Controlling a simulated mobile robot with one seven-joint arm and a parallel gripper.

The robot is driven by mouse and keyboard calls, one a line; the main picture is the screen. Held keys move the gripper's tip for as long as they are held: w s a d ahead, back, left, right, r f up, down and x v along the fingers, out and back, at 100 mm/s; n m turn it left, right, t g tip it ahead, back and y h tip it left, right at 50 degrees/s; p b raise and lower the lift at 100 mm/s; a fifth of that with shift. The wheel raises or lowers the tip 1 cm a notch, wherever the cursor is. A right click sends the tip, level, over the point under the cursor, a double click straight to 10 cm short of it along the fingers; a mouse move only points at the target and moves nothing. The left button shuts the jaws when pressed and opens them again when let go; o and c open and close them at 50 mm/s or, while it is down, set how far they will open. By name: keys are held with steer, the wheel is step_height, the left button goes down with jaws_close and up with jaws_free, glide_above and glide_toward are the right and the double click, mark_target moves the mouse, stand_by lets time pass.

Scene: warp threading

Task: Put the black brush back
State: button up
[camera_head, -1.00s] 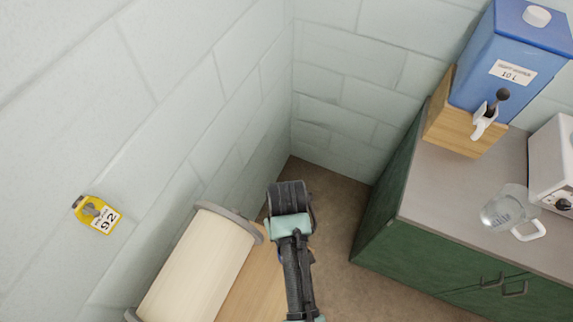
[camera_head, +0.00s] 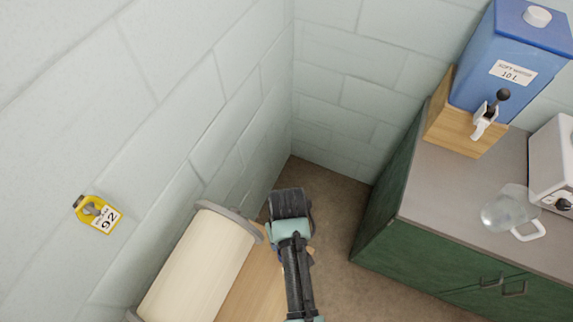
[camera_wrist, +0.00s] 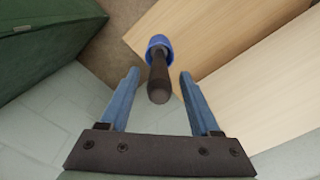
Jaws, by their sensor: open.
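In the wrist view, my gripper (camera_wrist: 159,74) is open, with its two blue fingers well apart. A dark-handled object (camera_wrist: 158,82), which may be the black brush, shows between the fingers, its rounded handle end toward the camera. A blue round part (camera_wrist: 160,43) surrounds its far end; I cannot tell whether this is a holder or part of the object. I see no finger contact with the handle. In the head view, my arm hides the fingers and this object.
A cream roll (camera_head: 197,265) with grey end discs lies beside a wooden surface (camera_head: 253,285). A green cabinet (camera_head: 400,255) stands right, bearing a blue container (camera_head: 505,65) and a glass jug (camera_head: 505,210). A yellow tag (camera_head: 97,214) is on the left wall. Bare floor (camera_head: 335,200) lies between.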

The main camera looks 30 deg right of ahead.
steer(key=shift+r, duration=0.1)
step_height(320, 180, up, 12)
steer(key=shift+r, duration=0.1)
stand_by(0.4)
